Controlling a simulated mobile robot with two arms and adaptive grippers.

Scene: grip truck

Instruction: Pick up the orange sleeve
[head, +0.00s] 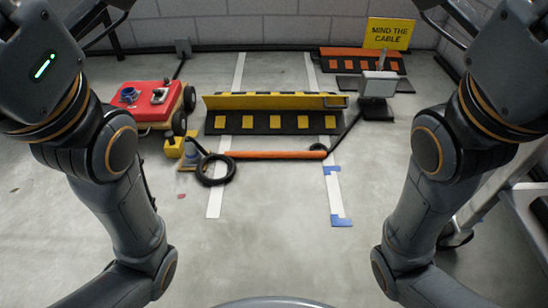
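The orange sleeve (275,154) is a long thin orange tube lying on the grey floor, roughly level across the middle of the head view. It lies across the space between two white floor lines, in front of a black and yellow cable ramp. Black cable shows at both its ends: a coiled loop (216,169) at the left and a line running up to a grey box at the right. Neither gripper is in view. My two arms come in at the left and right sides, bend, and leave through the bottom of the picture, apart from the sleeve.
The cable ramp (271,122) with its yellow raised flap stands behind the sleeve. A red-topped wheeled cart (146,98) is at the left, a grey box (378,84) on a stand at the right. A yellow sign (389,34) stands behind. The floor in front is mostly clear.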

